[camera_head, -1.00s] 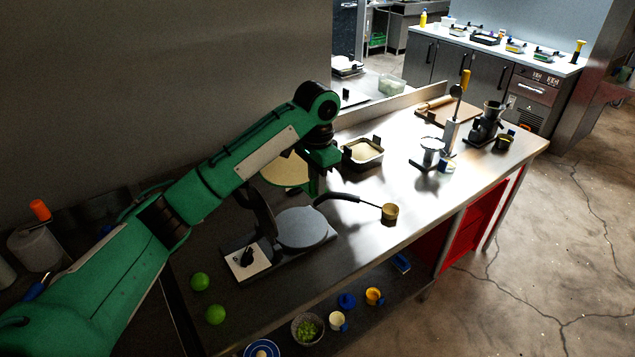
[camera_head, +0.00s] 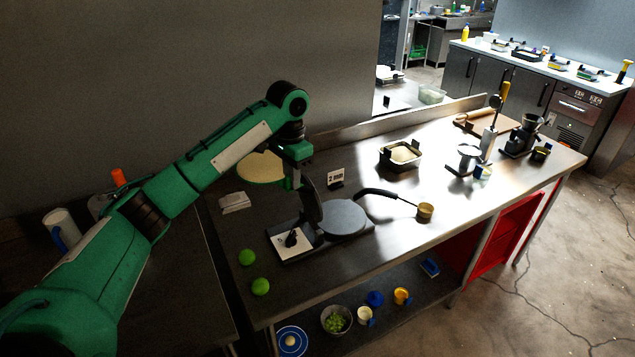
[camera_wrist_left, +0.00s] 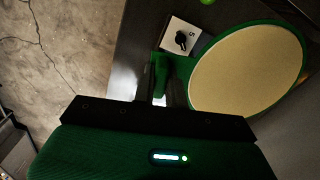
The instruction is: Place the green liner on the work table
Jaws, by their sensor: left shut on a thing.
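The green liner is a round disc with a green rim and a cream-coloured round face (camera_head: 261,168). My left gripper (camera_head: 298,182) is shut on its edge and holds it above the back left of the work table (camera_head: 420,190), behind the press. In the left wrist view, the liner (camera_wrist_left: 246,71) fills the right side, beside the gripper fingers (camera_wrist_left: 163,77). I cannot tell whether the cream face is a separate sheet on the liner. My right gripper is not in view.
The dark press (camera_head: 345,218) stands open below and right of the liner. A white stack (camera_head: 234,202) lies beneath it on the left. Two green balls (camera_head: 260,287) lie near the front left. A tray (camera_head: 401,155) and a "2 mm" card (camera_head: 335,178) are farther right.

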